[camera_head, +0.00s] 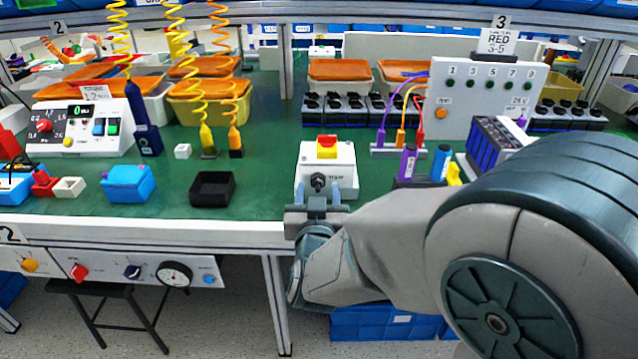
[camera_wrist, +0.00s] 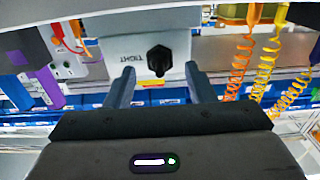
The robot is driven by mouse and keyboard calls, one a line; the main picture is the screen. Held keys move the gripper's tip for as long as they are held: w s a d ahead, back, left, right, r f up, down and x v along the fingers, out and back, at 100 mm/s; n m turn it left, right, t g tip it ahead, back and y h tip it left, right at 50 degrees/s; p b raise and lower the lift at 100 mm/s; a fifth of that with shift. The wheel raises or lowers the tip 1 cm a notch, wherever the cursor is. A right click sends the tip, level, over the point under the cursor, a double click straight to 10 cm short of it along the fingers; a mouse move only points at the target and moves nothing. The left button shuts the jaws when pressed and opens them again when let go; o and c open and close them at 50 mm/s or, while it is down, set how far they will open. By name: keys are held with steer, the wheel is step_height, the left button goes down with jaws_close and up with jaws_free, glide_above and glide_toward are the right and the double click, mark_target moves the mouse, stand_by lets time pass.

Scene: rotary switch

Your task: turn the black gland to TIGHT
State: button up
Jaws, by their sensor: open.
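The black gland (camera_head: 319,182) sits on the front face of a white box (camera_head: 341,160) with a red and yellow switch (camera_head: 327,145) on top. In the wrist view the gland (camera_wrist: 159,60) shows dark and knobbed, and the word TIGHT (camera_wrist: 131,56) is printed beside it, upside down, to its left. My gripper (camera_head: 318,190) is in front of the box at the table's front edge. Its two fingers, also in the wrist view (camera_wrist: 158,84), are spread to either side of the gland, apart from it. Nothing is between them except the gland beyond.
A black open tray (camera_head: 212,188) and a blue box (camera_head: 127,184) stand to the left on the green table. Purple and blue cylinders (camera_head: 408,161) stand to the right, near my arm. Green table top between the tray and the white box is clear.

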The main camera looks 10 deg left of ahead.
mark_target(318, 182)
steer(key=shift+x, duration=1.15)
steer(key=c, duration=1)
steer(key=shift+o, duration=0.2)
